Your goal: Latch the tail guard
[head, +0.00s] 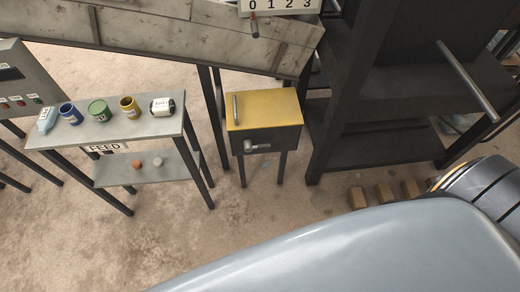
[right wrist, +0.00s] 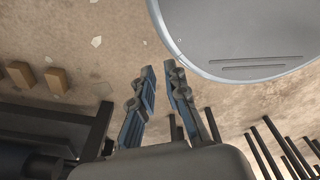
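A yellow-lidded dark box (head: 262,112) stands on thin legs in the middle of the head view, and it may be the tail guard. Its lid looks flat and down, with a bar handle (head: 236,106) on top. A grey lever (head: 257,147) sits on its dark front face; I cannot tell whether it is latched. My right gripper (right wrist: 160,68) is open and empty in the right wrist view, above the bare floor, and away from the box. The head view does not show it. My left gripper is not in view.
A grey table (head: 145,130) with several small containers and a FEED sign stands left of the box. A dark frame (head: 345,95) with a protruding bar stands right, and a sloped chute (head: 170,25) runs behind. Wooden blocks (head: 385,193) lie on the floor. Floor in front is clear.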

